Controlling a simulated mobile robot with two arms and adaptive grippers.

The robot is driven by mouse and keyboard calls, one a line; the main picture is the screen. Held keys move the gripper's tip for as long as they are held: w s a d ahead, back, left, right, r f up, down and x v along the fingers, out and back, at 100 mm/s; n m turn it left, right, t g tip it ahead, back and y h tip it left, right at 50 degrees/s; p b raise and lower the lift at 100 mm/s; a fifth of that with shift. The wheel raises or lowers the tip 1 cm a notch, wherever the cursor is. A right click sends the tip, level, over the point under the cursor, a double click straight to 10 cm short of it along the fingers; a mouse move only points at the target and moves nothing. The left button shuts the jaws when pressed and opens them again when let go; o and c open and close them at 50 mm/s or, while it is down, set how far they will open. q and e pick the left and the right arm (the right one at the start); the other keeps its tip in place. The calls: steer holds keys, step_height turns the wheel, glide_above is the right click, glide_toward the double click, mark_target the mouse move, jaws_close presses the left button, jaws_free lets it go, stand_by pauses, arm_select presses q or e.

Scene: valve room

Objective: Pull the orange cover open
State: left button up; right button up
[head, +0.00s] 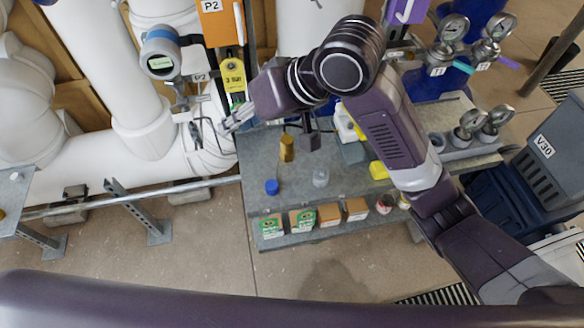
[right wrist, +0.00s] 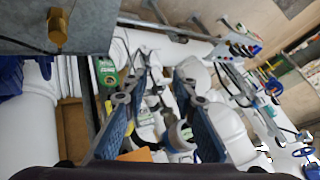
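An orange cover marked P2 (head: 218,22) is at the top of the head view, beside a dark vertical post. My right gripper (head: 232,121) is below it in the head view, just under a yellow and green tag (head: 233,75). In the right wrist view, its two blue fingers (right wrist: 160,115) stand apart with nothing gripped between them. A small orange patch (right wrist: 134,155) shows at the bottom of that view; I cannot tell whether it is the cover. My left gripper is not in view.
A round gauge (head: 161,56) is left of the cover, among thick white pipes (head: 105,60). A grey bench (head: 262,200) with bottles and small boxes is below my right arm. Pressure gauges (head: 452,28) are at the right. Open floor (head: 180,245) lies in front.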

steer(key=s+d+f+m+t, duration=0.1)
steer(key=d+f+m, duration=0.1)
steer(key=d+f, duration=0.7)
steer(key=shift+s+d+f+m+t+h, duration=0.15)
steer(key=shift+d+f+m+t+h, duration=0.2)
steer(key=shift+f, duration=1.35)
steer(key=shift+a, duration=0.15)
